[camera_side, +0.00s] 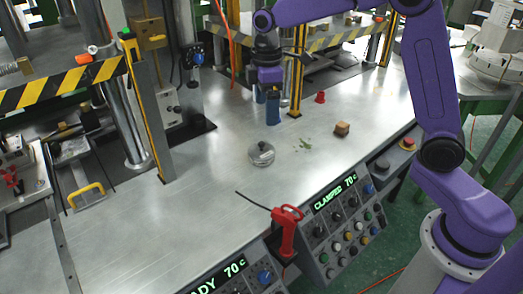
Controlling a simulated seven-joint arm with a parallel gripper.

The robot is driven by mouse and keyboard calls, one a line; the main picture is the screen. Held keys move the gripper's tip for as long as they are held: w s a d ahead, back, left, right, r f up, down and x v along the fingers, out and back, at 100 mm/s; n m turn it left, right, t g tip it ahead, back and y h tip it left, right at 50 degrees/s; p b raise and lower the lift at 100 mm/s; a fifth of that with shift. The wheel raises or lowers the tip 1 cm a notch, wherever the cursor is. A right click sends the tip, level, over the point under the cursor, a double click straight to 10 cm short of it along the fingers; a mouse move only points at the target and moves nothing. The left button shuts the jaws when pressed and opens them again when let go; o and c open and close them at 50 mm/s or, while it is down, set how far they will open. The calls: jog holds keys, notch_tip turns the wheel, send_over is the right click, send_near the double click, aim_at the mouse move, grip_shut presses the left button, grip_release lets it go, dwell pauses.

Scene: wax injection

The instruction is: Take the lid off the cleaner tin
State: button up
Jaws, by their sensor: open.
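A small round metallic tin (262,156) stands on the steel table near the middle of the side view. Its top is shiny and seems to carry a small knob; the seam between lid and body is too small to make out. My gripper (267,102) points down above the table, behind the tin and apart from it. Its jaws are open, and I see nothing held between them.
A brown block (342,129), a small red piece (320,97) and green scraps (304,144) lie right of the tin. A red-handled tool (287,228) stands at the front by the control panels. Striped press frames (62,86) flank the table. The left-centre tabletop is clear.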

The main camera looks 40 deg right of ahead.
send_over(261, 143)
jog(key=f, duration=1.3)
jog(key=shift+d+f, duration=0.2)
jog(key=shift+a+f, duration=0.15)
jog(key=shift+f, duration=2.55)
jog(key=c, duration=0.8)
